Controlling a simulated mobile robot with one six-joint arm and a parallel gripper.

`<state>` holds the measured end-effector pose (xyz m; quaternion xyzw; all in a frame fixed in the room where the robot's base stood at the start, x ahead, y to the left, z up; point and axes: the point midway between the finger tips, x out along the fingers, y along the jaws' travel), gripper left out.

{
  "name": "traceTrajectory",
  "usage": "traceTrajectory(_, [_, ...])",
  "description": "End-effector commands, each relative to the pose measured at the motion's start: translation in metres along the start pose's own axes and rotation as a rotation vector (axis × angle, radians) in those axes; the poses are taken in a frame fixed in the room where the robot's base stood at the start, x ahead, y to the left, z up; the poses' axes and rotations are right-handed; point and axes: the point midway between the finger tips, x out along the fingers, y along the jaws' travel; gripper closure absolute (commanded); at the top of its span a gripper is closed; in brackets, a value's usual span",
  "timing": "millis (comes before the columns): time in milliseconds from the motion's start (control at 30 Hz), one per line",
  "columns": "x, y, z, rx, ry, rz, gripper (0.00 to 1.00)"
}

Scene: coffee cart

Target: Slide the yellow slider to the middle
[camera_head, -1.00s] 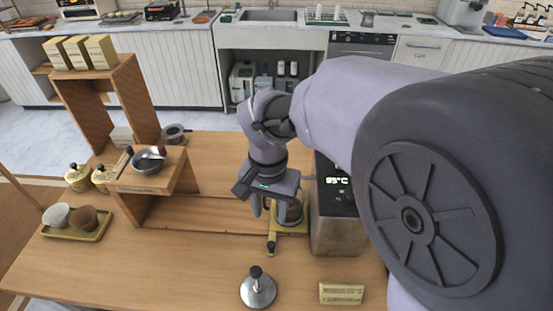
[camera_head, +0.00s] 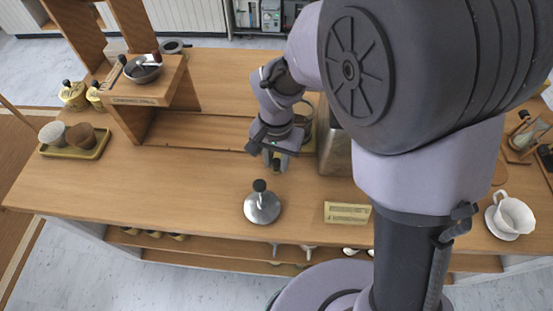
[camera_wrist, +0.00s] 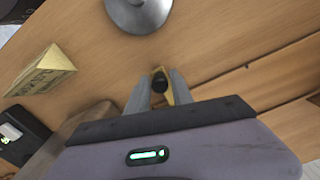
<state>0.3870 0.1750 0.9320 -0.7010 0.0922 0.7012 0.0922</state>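The yellow slider (camera_wrist: 171,97) shows in the wrist view as a narrow yellow piece with a dark round knob (camera_wrist: 160,83) on it. It lies between the two fingers of my gripper (camera_wrist: 161,78). The fingers are apart, one on each side of the knob; I cannot tell whether either touches it. In the head view my gripper (camera_head: 276,161) points down at the tabletop, left of the metal machine (camera_head: 336,153). It hides most of the slider there.
A round metal tamper (camera_head: 262,208) with a black knob stands just in front of my gripper. A yellow label block (camera_head: 347,213) lies to its right. A wooden shelf (camera_head: 150,92) and a yellow tray (camera_head: 98,150) with cups are at left. The tabletop front left is clear.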

Motion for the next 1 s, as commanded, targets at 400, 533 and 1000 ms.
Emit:
traceTrajectory(400, [-0.0001,0.0001,-0.0001,0.0,0.0,0.0,1.0])
traceTrajectory(533, [-0.0001,0.0001,0.0,-0.001,0.0,0.0,1.0])
traceTrajectory(1000, [-0.0001,0.0002,0.0,-0.001,0.0,0.0,1.0])
